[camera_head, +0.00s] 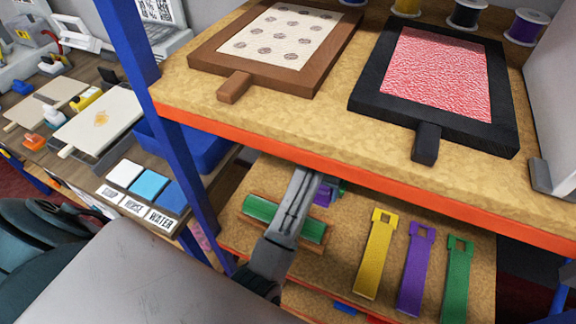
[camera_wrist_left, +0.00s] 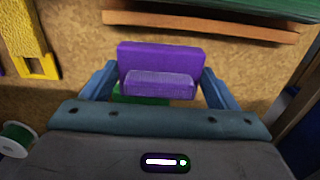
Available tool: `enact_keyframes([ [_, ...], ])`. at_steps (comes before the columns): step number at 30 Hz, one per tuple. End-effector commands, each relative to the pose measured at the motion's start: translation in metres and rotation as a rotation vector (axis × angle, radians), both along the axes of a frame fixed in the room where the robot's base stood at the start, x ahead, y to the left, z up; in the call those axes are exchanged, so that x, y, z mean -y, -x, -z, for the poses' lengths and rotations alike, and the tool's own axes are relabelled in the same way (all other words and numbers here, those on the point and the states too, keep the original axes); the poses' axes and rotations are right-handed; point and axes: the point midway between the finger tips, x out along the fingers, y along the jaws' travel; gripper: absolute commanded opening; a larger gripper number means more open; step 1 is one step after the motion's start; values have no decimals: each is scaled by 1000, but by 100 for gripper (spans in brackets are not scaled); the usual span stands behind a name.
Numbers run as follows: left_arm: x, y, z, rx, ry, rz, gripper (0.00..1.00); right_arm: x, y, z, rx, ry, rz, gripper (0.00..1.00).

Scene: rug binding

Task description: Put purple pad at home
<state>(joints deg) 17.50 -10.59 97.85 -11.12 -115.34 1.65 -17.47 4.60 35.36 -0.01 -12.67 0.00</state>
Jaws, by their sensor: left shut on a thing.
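The purple pad (camera_wrist_left: 160,57) is a block with a smaller raised grip, seen between the two fingers of my left gripper (camera_wrist_left: 160,85) in the left wrist view. The gripper is shut on it. In the head view my left gripper (camera_head: 318,186) reaches over the lower shelf, and only a small part of the purple pad (camera_head: 326,194) shows beside it. A bit of green (camera_wrist_left: 124,98) shows behind the pad in the wrist view. My right gripper is in neither view. No spot marked as the pad's home can be made out.
A green bar on a wooden base (camera_head: 262,208) lies under my left arm. Yellow (camera_head: 374,255), purple (camera_head: 413,270) and green (camera_head: 457,282) strap-like tools lie to the right on the lower shelf. The orange-edged upper shelf (camera_head: 330,165) with two framed screens overhangs closely.

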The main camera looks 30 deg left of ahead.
Motion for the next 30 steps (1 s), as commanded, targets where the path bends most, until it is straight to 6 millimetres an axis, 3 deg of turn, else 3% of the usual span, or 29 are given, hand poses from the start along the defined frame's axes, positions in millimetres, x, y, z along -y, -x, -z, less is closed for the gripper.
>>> enact_keyframes([
  [5, -44, -23, 3, 2, -9, -4, 63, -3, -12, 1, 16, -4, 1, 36],
  [9, -76, -41, 2, 0, -8, -3, 63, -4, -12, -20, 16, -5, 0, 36],
  [15, -112, -62, 8, 2, -3, -4, 63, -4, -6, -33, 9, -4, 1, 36],
  [23, -132, -74, 11, 4, -2, -2, 63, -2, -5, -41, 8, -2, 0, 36],
  [30, -130, -73, 44, 3, 0, -1, 63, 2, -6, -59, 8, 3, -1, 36],
])
